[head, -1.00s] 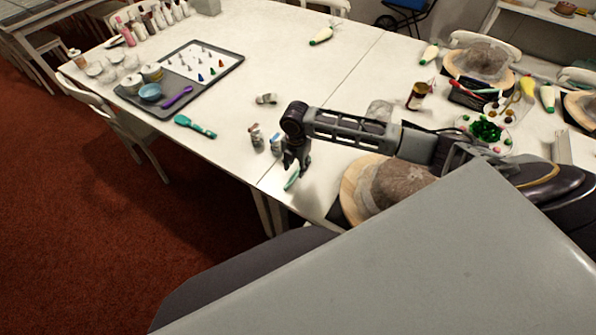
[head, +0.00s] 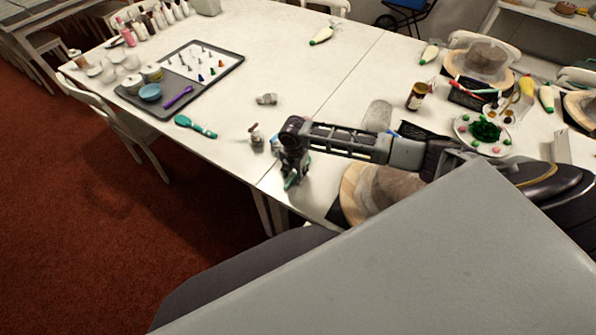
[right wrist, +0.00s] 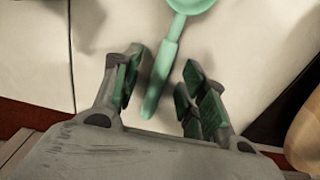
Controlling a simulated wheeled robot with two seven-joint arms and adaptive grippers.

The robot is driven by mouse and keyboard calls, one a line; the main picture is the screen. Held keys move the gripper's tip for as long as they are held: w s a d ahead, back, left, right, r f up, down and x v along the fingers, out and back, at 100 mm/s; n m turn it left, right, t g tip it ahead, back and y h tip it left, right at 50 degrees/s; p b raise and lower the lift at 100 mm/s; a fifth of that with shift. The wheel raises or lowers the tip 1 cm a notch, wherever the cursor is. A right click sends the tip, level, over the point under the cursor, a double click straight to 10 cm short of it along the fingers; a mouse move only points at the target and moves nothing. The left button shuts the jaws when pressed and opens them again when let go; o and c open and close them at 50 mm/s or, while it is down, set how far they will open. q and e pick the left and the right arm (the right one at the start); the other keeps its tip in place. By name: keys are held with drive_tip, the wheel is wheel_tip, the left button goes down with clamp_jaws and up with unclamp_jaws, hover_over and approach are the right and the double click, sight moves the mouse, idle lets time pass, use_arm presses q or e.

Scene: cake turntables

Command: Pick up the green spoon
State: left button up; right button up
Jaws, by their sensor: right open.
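The green spoon shows in the right wrist view (right wrist: 164,68), its bowl at the top edge and its handle running down between my fingers. My right gripper (right wrist: 162,88) is open, with one finger on each side of the handle and a gap on both sides. In the head view my right gripper (head: 287,171) is low over the table's near edge. It hides most of the green spoon there, and only a bit of green (head: 291,181) shows by the fingers. My left gripper is not in view.
A small jar (head: 256,138) stands left of my right gripper. A round wooden board (head: 352,190) with a brown cake-like thing lies to the right. A teal spatula-like tool (head: 196,126) and a grey tray (head: 222,63) lie farther left. The table's middle is mostly clear.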

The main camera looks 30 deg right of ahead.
sight(294, 175)
clamp_jaws()
idle(0.3)
wheel_tip(294, 175, up, 10)
idle(0.9)
